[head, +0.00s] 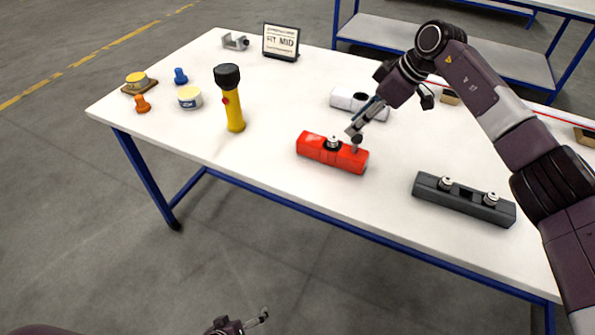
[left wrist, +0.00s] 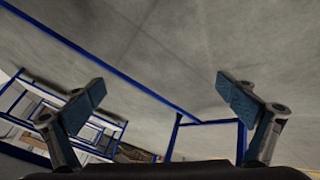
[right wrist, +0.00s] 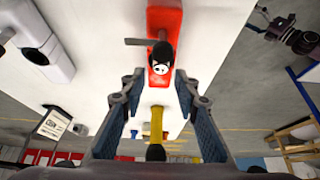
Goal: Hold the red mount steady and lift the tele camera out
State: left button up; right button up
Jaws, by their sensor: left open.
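The red mount (head: 315,152) lies on the white table near its front edge. A small white and black camera unit (head: 333,142) stands on its middle. My right gripper (head: 356,139) comes down over the mount's right end and hides part of it. In the right wrist view its fingers (right wrist: 160,95) are spread with nothing between them, and a black-topped camera (right wrist: 161,62) stands on the red mount beyond them. I cannot tell which camera is the tele one.
A dark grey mount (head: 464,200) with two camera units lies to the right. A white mount (head: 355,101) lies behind my right gripper. A yellow flashlight (head: 232,105) stands left of the red mount. A sign (head: 281,42) stands at the back.

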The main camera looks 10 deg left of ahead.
jog(key=shift+s+r, duration=0.15)
pick_arm(q)
jog(key=w+d+r+n+t+h, duration=0.1)
jog(key=w+r+n+t, duration=0.5)
jog(key=w+r, duration=1.25)
jog(key=w+d+r+n+t+h, duration=0.1)
jog(key=w+r+n+t, duration=0.2)
jog(key=r, duration=1.2)
jog(key=w+r+n+t, duration=0.2)
jog(key=r+n, duration=0.2)
jog(key=r, duration=1)
jog(key=n+g+h, duration=0.1)
jog(key=n+h, duration=0.1)
jog(key=n, duration=1.2)
send_near(313, 149)
jog(key=shift+w+a+r, duration=0.1)
jog(key=shift+a+r, duration=0.15)
jog(key=shift+a, duration=0.4)
jog(key=shift+w+d+f+n, duration=0.1)
jog(key=shift+d+f+n, duration=0.15)
jog(key=shift+d, duration=0.25)
jog(key=shift+x, duration=3.8)
jog(key=shift+d, duration=0.1)
